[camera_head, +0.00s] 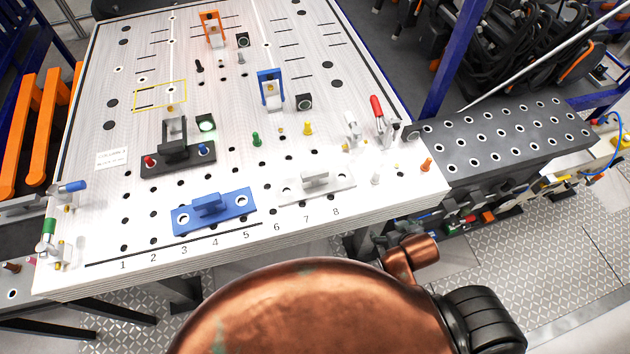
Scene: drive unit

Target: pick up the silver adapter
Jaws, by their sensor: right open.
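The silver adapter (316,184) is a pale flat plate with a raised block in its middle. It lies on the white perforated table (225,120) near the front edge, above the printed numbers 6 to 8. My right gripper (372,241) appears to be the small dark grey part beside my copper wrist, below the table's front edge and well apart from the adapter. Its fingers are too small and shaded to make out clearly. My left gripper is not in view.
A blue adapter (213,211) lies left of the silver one. A dark fixture (177,156) stands behind it. Several coloured pins and a red-handled clamp (377,108) stand nearby. A dark perforated block (500,135) adjoins the table's right side. My copper body fills the bottom middle.

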